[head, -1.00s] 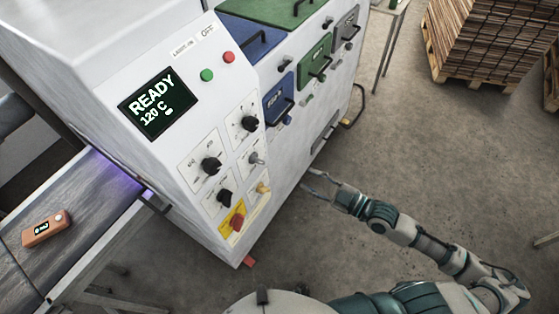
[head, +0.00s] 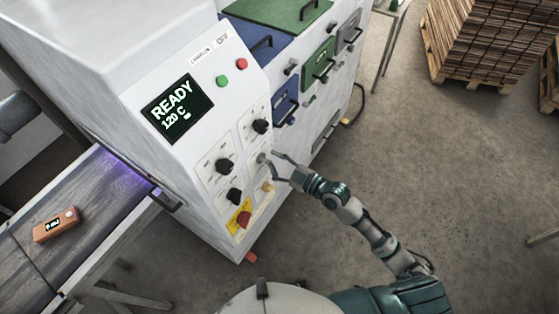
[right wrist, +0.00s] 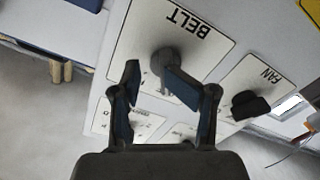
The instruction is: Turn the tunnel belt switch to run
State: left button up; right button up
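The tunnel's white cabinet (head: 190,110) carries a panel of switches. The belt switch is a grey knob (right wrist: 167,60) on a white plate marked BELT, upside down in the right wrist view. In the head view a small grey switch (head: 262,158) shows at the fingertips of my right gripper (head: 273,167). In the right wrist view my right gripper (right wrist: 153,74) is open, its fingers apart. The right fingertip overlaps the knob's edge; I cannot tell whether it touches. The switch's set position is not readable. My left gripper is not in view.
A black FAN knob (right wrist: 250,104) sits beside the belt plate. A red knob on yellow (head: 243,219) and other black knobs are close by. The display (head: 177,108) reads READY 120 C. An orange device (head: 56,225) lies on the belt at left.

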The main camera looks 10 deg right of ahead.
aim_at(260, 161)
jog(key=a, duration=0.1)
jog(key=a+r, duration=0.1)
jog(key=a, duration=0.1)
jog(key=shift+s+a, duration=0.1)
jog(key=shift+a, duration=0.2)
jog(key=c, duration=0.4)
jog(key=shift+d+f, duration=0.15)
jog(key=shift+d, duration=0.15)
jog(key=shift+c, duration=1)
jog(key=shift+d+f, duration=0.15)
jog(key=shift+d, duration=0.9)
grip_shut()
jog(key=shift+a, duration=0.3)
jog(key=shift+d, duration=0.1)
